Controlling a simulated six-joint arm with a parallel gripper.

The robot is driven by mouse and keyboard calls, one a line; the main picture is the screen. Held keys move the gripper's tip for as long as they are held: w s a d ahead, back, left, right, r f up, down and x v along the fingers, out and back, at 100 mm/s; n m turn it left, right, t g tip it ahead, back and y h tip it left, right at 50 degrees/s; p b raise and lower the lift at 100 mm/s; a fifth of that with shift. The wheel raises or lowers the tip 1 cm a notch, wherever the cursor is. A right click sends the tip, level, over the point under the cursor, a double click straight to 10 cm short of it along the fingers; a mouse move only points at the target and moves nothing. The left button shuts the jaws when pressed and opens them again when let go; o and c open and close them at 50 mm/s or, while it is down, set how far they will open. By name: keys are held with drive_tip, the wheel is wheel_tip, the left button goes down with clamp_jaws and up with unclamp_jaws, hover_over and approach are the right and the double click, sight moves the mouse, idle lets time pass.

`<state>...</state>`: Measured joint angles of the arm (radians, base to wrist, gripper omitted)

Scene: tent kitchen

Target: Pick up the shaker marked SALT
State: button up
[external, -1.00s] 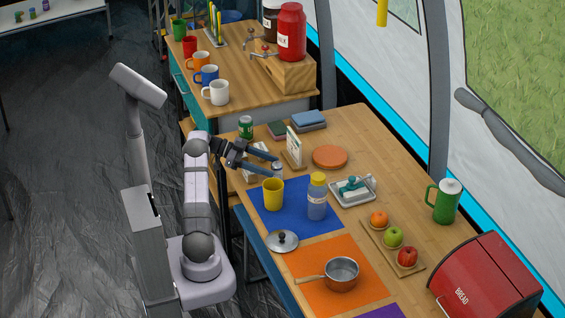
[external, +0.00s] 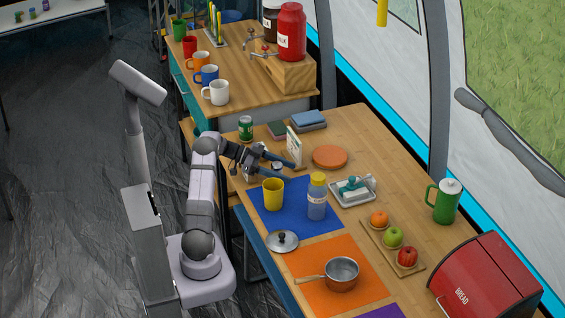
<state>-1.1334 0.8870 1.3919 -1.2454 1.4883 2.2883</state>
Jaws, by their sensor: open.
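A small pale shaker with a grey top (external: 277,167) stands on the wooden table just behind the blue mat. It is partly hidden by my gripper, and no SALT marking can be read on it. My gripper (external: 288,171) is open and low over the table, its dark fingers pointing right. The fingers appear on either side of the shaker; whether they touch it I cannot tell.
A yellow cup (external: 273,194) and a bottle with a yellow cap (external: 317,198) stand close in front on the blue mat (external: 293,222). A card in a stand (external: 294,146) and a green can (external: 246,128) are behind. An orange-brown disc (external: 330,157) lies to the right.

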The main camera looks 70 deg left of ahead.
drive_tip(key=shift+w+d+f, duration=0.15)
drive_tip(key=shift+w+d, duration=0.1)
drive_tip(key=shift+w, duration=0.15)
drive_tip(key=c, duration=1.2)
wheel_tip(320, 180, up, 10)
drive_tip(key=shift+r, duration=0.1)
